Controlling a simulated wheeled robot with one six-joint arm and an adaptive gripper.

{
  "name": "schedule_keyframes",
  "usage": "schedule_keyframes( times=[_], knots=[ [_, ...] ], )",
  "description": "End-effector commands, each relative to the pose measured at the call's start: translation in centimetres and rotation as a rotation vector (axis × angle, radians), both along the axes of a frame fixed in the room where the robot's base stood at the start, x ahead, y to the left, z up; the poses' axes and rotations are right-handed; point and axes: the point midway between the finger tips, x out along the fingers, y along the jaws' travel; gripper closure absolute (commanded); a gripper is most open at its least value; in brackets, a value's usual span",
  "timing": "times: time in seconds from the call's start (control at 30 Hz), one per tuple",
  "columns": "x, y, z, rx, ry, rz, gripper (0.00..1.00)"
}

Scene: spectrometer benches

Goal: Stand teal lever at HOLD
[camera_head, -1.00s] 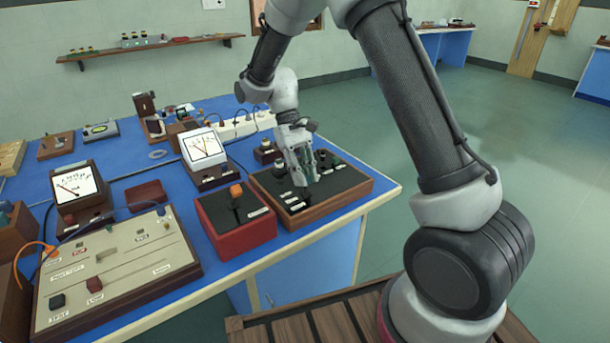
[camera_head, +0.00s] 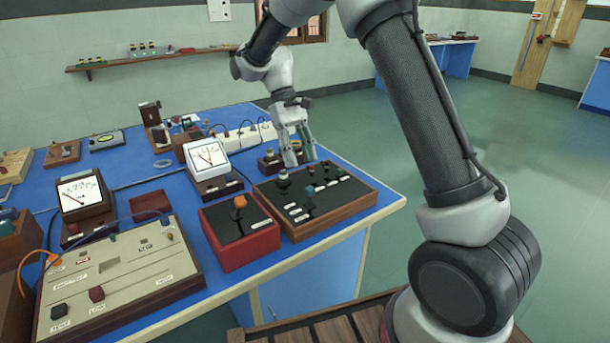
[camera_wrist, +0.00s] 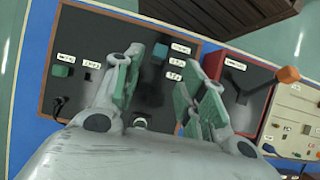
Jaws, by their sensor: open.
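The teal lever (camera_head: 310,190) stands on the black panel of a wooden box (camera_head: 353,207) near the table's right corner. In the wrist view its teal knob (camera_wrist: 160,51) is beside three small white labels, whose words are too blurred to read. I cannot tell which label the lever stands at. My gripper (camera_head: 301,160) is above the far side of the box, open, empty and apart from the lever. In the wrist view its green-padded fingers (camera_wrist: 161,85) are spread, with the teal knob beyond the gap between them.
On the same panel are a green knob (camera_wrist: 62,71) and a pale-topped knob (camera_head: 283,176). A red box with an orange lever (camera_head: 240,203) stands just left. A white meter (camera_head: 207,157) and a beige panel (camera_head: 125,262) are farther left. Open floor lies to the right.

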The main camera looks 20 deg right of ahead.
Motion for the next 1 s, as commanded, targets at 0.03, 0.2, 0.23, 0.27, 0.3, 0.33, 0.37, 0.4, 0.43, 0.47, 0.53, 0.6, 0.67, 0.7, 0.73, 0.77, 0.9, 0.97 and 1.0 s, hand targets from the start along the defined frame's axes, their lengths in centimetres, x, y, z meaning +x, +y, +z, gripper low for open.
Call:
schedule_keyframes(
  times=[0.03,0.2,0.23,0.27,0.3,0.33,0.37,0.4,0.43,0.47,0.53,0.6,0.67,0.7,0.73,0.77,0.9,0.97,1.0],
  knots=[
    [0.5,0.2,0.8,0.001,-0.003,0.0,0.59],
    [1.3,0.4,2.6,0.0,0.0,0.0,0.59],
    [1.4,0.5,2.8,0.0,0.0,0.0,0.59],
    [1.5,0.5,2.9,0.0,0.0,0.0,0.59],
    [1.5,0.5,3.0,0.0,0.001,0.0,0.59],
    [1.5,0.5,3.0,-0.001,0.002,0.0,0.59],
    [1.5,0.5,3.1,-0.001,0.002,0.0,0.59],
    [1.5,0.5,3.1,-0.001,0.002,0.0,0.59],
    [1.5,0.5,3.1,-0.001,0.002,0.0,0.59],
    [1.5,0.5,3.0,-0.001,0.002,0.0,0.59],
    [1.5,0.5,3.0,-0.001,0.002,0.0,0.59],
    [1.6,0.5,3.0,0.001,-0.003,0.001,0.59],
    [2.0,0.7,2.7,0.01,-0.023,0.003,0.59],
    [2.2,0.7,2.2,0.016,-0.039,0.005,0.59],
    [1.9,0.6,1.4,0.017,-0.041,0.006,0.59],
    [1.4,0.4,0.6,0.016,-0.037,0.008,0.59],
    [-1.8,-1.5,0.8,0.036,-0.099,0.003,0.59],
    [-3.3,-2.7,1.8,0.049,-0.137,-0.007,0.59],
    [-4.3,-3.5,2.5,0.057,-0.164,-0.015,0.59]
  ],
)
